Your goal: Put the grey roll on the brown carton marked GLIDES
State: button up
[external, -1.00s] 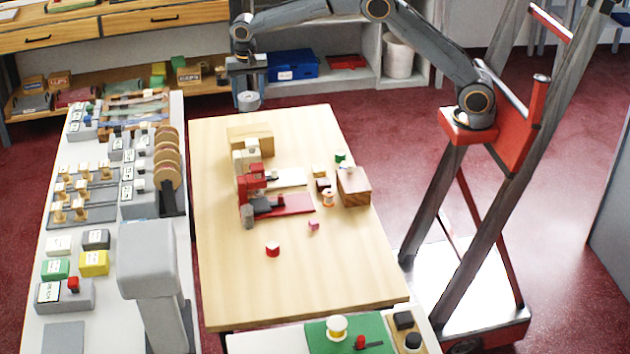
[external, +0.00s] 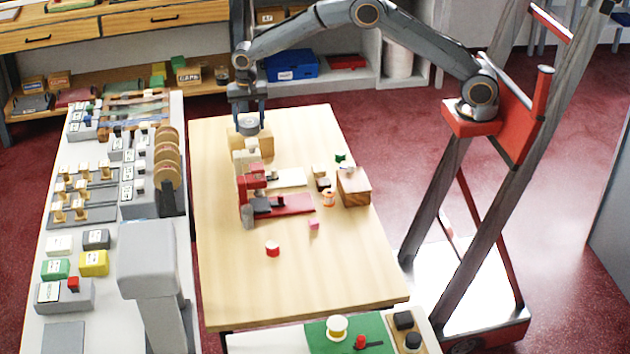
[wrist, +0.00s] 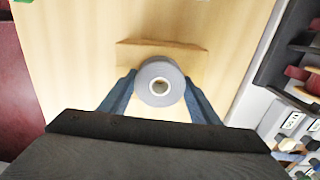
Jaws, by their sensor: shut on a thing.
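My gripper (external: 248,112) is shut on the grey roll (external: 248,125), a short ring with a pale centre hole. In the wrist view the grey roll (wrist: 147,92) sits between the two blue fingers of my gripper (wrist: 160,98), hole facing the camera. The roll is over the light-brown box (external: 266,141) at the far end of the wooden table; the same box (wrist: 130,50) shows behind the roll in the wrist view. I cannot read any marking on this box, nor tell whether the roll touches it.
The wooden table (external: 300,275) carries a red-and-cream tool (external: 253,180), a brown block (external: 353,187) and a red-and-white spool (external: 272,249). Small cartons stand on the low back shelf, their lettering unclear. A crowded white counter (external: 35,320) runs along the left. The table's near half is mostly clear.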

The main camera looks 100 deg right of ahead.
aim_at(249, 122)
jog(key=shift+f, duration=0.15)
jog(key=o, duration=1.1)
notch_tip(249, 122, up, 12)
jog(key=b, duration=0.4)
jog(key=s+a+f+n, duration=0.3)
jog(key=s+a+n, duration=0.3)
jog(key=s, duration=0.6)
jog(key=s+a+f+n, duration=0.4)
jog(key=s+a+n, duration=0.2)
jog(key=s+a, duration=0.4)
jog(key=s+a+f+n, duration=0.4)
jog(key=s+a+n, duration=0.2)
jog(key=s, duration=0.8)
jog(key=shift+s+a+f+t, duration=0.1)
jog(key=shift+s+a+t, duration=0.05)
jog(key=shift+a, duration=0.4)
jog(key=shift+s+a+f+t, duration=0.1)
jog(key=shift+s+a+t, duration=0.05)
jog(key=shift+a, duration=0.35)
